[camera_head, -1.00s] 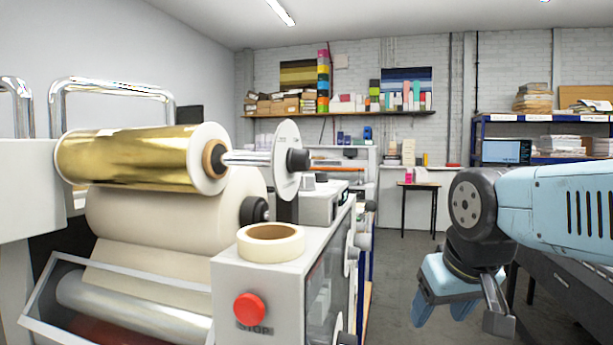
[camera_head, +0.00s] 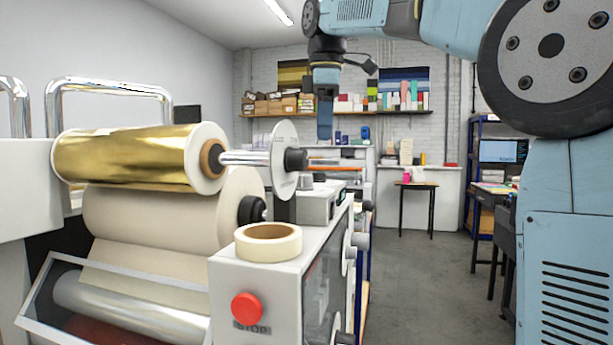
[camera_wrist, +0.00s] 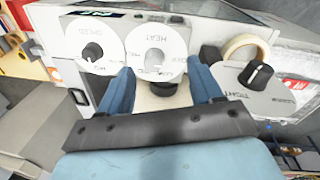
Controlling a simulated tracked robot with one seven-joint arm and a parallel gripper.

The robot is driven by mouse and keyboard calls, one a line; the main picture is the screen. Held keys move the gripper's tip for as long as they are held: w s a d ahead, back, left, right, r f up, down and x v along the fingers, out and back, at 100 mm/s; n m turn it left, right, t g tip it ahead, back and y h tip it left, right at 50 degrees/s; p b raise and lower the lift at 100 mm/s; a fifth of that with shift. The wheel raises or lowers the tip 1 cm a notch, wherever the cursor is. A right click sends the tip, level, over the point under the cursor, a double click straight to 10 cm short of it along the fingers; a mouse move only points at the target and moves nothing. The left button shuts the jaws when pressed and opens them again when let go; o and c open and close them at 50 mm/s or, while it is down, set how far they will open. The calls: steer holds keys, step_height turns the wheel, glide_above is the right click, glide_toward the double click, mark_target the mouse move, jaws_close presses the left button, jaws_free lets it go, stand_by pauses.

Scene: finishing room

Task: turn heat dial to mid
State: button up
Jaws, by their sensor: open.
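The heat dial (camera_wrist: 140,50) is a white disc marked HEAT, in the upper middle of the wrist view. I cannot tell how far off the knob is. In the head view my gripper (camera_head: 325,128) points down above the far end of the machine. The dial face is not readable there.
A speed dial (camera_wrist: 92,52) with a black knob lies left of the heat dial, and another black-knobbed dial (camera_wrist: 258,75) lies right. A tape roll (camera_head: 269,242) sits on the machine near a red stop button (camera_head: 247,308). A gold foil roll (camera_head: 130,158) and its white disc (camera_head: 285,145) stand close by.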

mark_target(305, 175)
steer(key=w+a+r+n+g, duration=0.1)
steer(key=w+a+r+n, duration=0.2)
steer(key=a+n, duration=0.1)
steer(key=f, duration=1.3)
steer(key=shift+w+d+f, duration=0.1)
steer(key=shift+w+f, duration=0.2)
steer(key=shift+f, duration=0.05)
steer(key=shift+c, duration=0.4)
steer(key=c, duration=0.9)
steer(key=shift+d, duration=0.3)
steer(key=shift+c, duration=0.4)
steer(key=shift+a, duration=0.2)
steer(key=shift+m, duration=0.3)
